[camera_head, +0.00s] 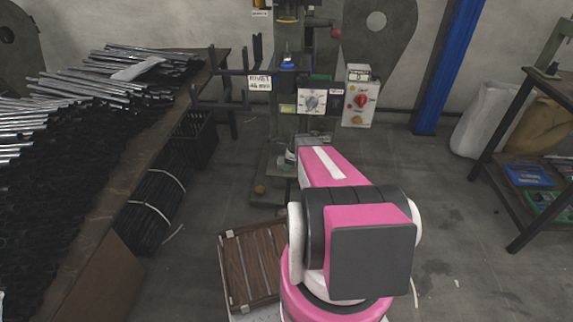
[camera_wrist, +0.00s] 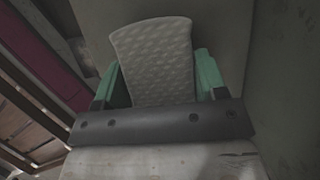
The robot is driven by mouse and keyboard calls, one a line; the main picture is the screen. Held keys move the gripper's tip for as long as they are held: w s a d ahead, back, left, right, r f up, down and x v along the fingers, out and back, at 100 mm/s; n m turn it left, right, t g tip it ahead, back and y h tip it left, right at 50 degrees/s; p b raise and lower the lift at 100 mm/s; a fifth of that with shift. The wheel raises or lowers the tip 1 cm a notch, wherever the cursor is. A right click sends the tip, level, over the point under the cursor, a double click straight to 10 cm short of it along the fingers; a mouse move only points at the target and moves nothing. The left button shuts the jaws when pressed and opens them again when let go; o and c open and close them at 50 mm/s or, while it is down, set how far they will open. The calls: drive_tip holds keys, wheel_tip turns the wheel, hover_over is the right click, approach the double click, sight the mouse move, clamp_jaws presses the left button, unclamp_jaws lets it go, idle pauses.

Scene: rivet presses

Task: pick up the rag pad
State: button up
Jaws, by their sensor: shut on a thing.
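The rag pad (camera_wrist: 158,65) is a pale grey, textured piece in the wrist view. It stands up between the two green fingers of my gripper (camera_wrist: 160,80), which are shut on it from the left and right. The dark bar of my gripper hides the pad's lower end. In the head view my pink and black arm reaches forward and hides my gripper and the pad.
A rivet press (camera_head: 288,100) stands ahead, with a control box (camera_head: 360,97) beside it. A bench (camera_head: 165,110) with many metal rods is at left. A slatted wooden crate (camera_head: 252,264) is on the floor near my arm. A shelf rack (camera_head: 505,150) is at right, with open floor before it.

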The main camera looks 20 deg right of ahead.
drive_tip(key=shift+r, duration=0.9)
wheel_tip(320, 180, up, 3)
drive_tip(key=shift+s+f, duration=0.1)
drive_tip(key=s+a+r, duration=0.3)
drive_tip(key=s+r, duration=0.3)
drive_tip(key=s, duration=0.5)
drive_tip(key=shift+a+r, duration=0.25)
